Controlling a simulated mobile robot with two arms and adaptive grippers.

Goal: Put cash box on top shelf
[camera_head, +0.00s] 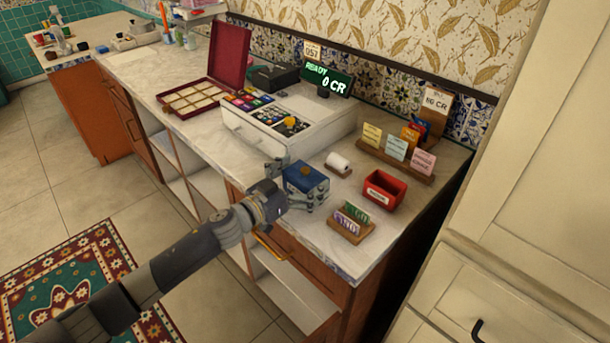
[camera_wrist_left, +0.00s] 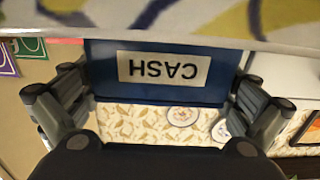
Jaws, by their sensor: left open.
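In the left wrist view the left gripper (camera_wrist_left: 157,103) has one finger at each side of the box; firm contact cannot be told. White shelf compartments (camera_head: 292,290) show below the counter. My right gripper is not in view.
A cash register (camera_head: 285,125) stands behind the box. A paper roll (camera_head: 339,163), a red tray (camera_head: 384,190) and a small card holder (camera_head: 351,223) are close on the right. An open dark-red case (camera_head: 215,85) lies farther left. An orange-fronted drawer is under the counter.

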